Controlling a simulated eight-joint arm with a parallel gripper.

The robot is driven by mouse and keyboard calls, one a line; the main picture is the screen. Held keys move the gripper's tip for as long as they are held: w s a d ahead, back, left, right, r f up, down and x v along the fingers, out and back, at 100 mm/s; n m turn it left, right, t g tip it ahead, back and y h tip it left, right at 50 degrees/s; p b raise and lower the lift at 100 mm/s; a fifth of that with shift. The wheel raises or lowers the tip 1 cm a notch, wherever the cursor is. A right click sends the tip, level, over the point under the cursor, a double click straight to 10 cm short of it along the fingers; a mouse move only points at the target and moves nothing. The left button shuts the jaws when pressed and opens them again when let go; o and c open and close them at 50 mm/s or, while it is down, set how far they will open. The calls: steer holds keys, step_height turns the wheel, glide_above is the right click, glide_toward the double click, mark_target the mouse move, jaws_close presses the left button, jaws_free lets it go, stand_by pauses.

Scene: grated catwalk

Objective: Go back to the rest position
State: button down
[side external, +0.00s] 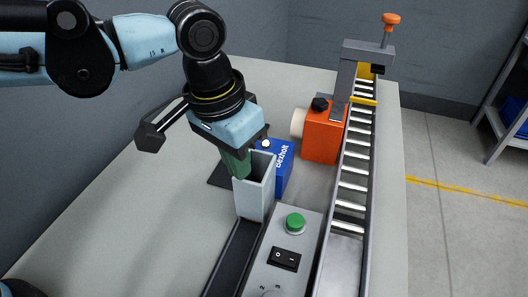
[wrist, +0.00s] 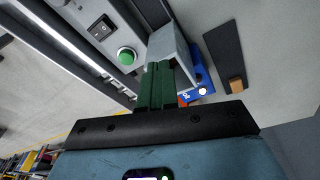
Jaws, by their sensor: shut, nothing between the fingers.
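My gripper (side external: 237,168) hangs fingers-down on the left, with its green fingers close together and nothing between them. The fingers are at the upper opening of a grey upright chute (side external: 256,196); I cannot tell whether they touch it or reach inside. In the wrist view the green fingers (wrist: 157,72) lie side by side, with the grey chute (wrist: 172,45) right beside their tips.
A blue box (side external: 283,165) stands just behind the chute. An orange housing (side external: 322,136) and a roller conveyor (side external: 354,170) lie to the right. A control panel (side external: 268,257) with a green button (side external: 295,223) is in front.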

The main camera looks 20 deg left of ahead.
steer(key=s+a+f+n+t, duration=0.1)
steer(key=a+n+t, duration=0.1)
steer(key=a, duration=1.2)
steer(key=s+a+f+n+t+y, duration=0.1)
steer(key=s+a+n+t, duration=0.1)
steer(key=a, duration=1.3)
steer(key=shift+s+f+t, duration=0.15)
steer(key=shift+s+t, duration=0.05)
steer(key=shift+t, duration=0.7)
